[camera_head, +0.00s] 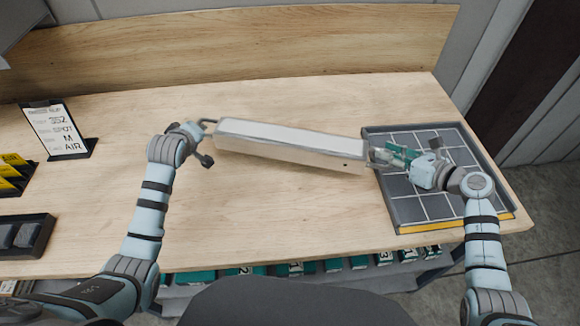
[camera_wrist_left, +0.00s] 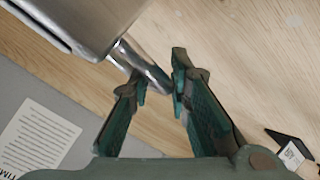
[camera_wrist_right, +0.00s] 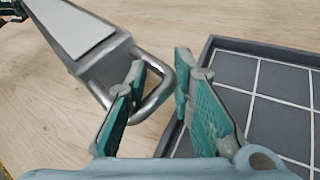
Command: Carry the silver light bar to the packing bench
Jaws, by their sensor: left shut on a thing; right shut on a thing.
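The silver light bar (camera_head: 290,143) is a long box with a pale top panel and a metal loop handle at each end. It lies roughly level over the wooden packing bench (camera_head: 270,215), tilted slightly down to the right in the head view. My left gripper (camera_head: 200,130) is shut on the left-end handle, which also shows in the left wrist view (camera_wrist_left: 142,65). My right gripper (camera_head: 388,157) is shut on the right-end handle, seen in the right wrist view (camera_wrist_right: 163,88). I cannot tell whether the bar touches the bench top.
A dark grid-lined tray (camera_head: 408,208) with a yellow front edge is at the bench's right, under my right gripper. A sign card (camera_head: 58,130), yellow-marked items (camera_head: 12,172) and a dark bin (camera_head: 25,236) stand at left. A wooden backboard (camera_head: 250,48) runs behind. The middle front is clear.

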